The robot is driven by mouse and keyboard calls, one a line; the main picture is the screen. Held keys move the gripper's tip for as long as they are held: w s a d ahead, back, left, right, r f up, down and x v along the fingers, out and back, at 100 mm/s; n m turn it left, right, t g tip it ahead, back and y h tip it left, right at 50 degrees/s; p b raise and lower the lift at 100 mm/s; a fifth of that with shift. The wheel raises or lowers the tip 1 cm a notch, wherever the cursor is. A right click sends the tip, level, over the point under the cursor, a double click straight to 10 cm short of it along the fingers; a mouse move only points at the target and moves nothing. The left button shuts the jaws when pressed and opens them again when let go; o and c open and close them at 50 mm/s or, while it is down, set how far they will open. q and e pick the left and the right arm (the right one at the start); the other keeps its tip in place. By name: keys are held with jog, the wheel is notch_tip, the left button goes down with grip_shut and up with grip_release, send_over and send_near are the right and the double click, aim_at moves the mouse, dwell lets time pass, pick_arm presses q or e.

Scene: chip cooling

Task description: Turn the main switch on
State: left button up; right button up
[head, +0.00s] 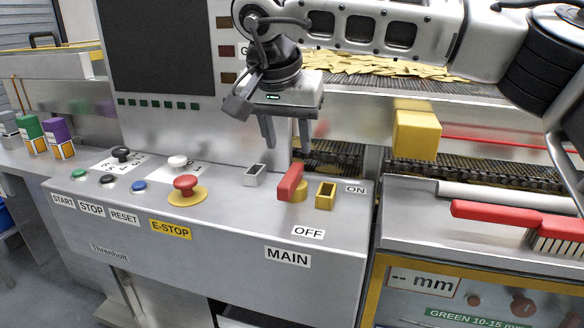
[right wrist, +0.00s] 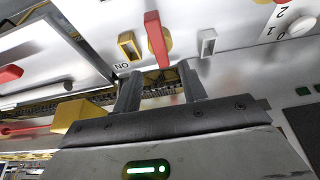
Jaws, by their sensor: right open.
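The main switch has a red handle (head: 290,183) on a round yellow base, above the MAIN label (head: 288,257) on the sloped control panel. The OFF label (head: 308,233) is below it and the ON label (head: 355,188) to its right. The handle lies across the base, clear of the ON label. My right gripper (head: 287,138) is open and empty, fingers pointing down, above and behind the handle without touching it. In the right wrist view the red handle (right wrist: 157,40) shows beyond and between the open fingertips. My left gripper is not in view.
A yellow hollow bracket (head: 325,196) and a grey one (head: 253,175) flank the switch. The red E-STOP button (head: 186,186) is to the left. A yellow block (head: 417,133) is at the back right, and a red-handled brush (head: 515,216) lies on the right-hand cabinet.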

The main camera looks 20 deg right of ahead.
aim_at(292, 172)
jog(key=x, duration=0.8)
jog(key=shift+a, duration=0.1)
jog(key=shift+r, duration=0.1)
grip_shut()
